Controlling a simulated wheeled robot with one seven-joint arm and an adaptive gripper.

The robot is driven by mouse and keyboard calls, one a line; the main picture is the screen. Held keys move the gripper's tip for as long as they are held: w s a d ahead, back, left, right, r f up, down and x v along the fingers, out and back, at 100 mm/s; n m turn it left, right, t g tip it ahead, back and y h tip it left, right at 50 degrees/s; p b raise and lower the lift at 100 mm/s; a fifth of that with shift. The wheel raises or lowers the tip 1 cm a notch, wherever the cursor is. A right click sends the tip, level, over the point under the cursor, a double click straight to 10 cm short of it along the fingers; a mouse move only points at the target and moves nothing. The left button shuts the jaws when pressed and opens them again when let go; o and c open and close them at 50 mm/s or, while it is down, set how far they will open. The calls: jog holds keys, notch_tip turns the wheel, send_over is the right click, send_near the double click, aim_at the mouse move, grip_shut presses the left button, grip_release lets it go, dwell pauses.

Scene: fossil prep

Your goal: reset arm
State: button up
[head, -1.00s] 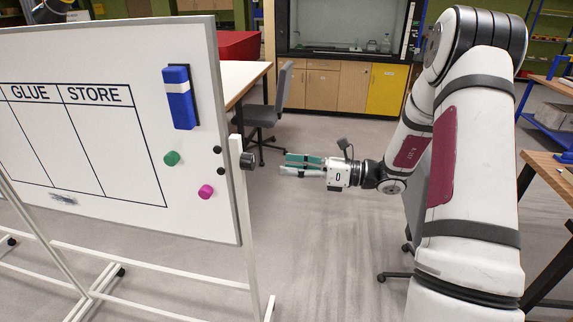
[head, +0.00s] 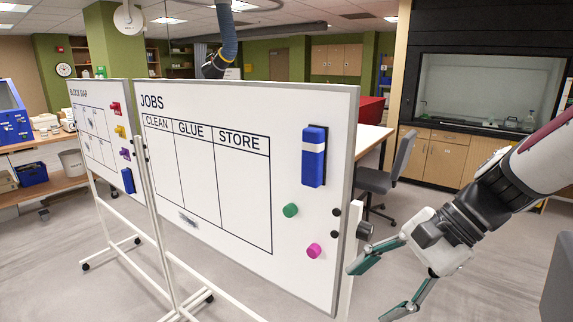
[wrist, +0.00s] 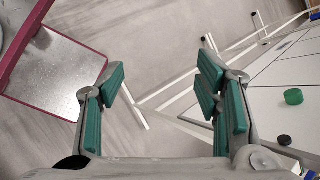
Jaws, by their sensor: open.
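My gripper (head: 377,286) is at the lower right of the head view, just right of the JOBS whiteboard's right edge. Its green-padded fingers are spread wide and hold nothing. In the wrist view the open fingers (wrist: 165,92) have only grey floor and white stand rails between them. The JOBS whiteboard (head: 180,225) has columns CLEAN, GLUE and STORE. A blue eraser (head: 313,170), a green magnet (head: 290,210) and a magenta magnet (head: 314,250) are on it, right of the table. The green magnet (wrist: 293,96) also shows at the right of the wrist view.
A BLOCK MAP whiteboard (head: 108,165) stands at left on a white wheeled stand. A grey chair (head: 388,180) and a table (head: 370,134) are behind the JOBS board. A fume hood (head: 480,90) stands at back right. Floor (head: 90,295) is clear at front left.

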jog(key=s+d+r+n+t+h, duration=0.5)
jog(key=s+n+h, duration=0.3)
jog(key=n, duration=0.3)
jog(key=shift+s+r+n+b, duration=0.15)
jog(key=shift+s+n+b, duration=0.25)
jog(key=shift+s, duration=0.05)
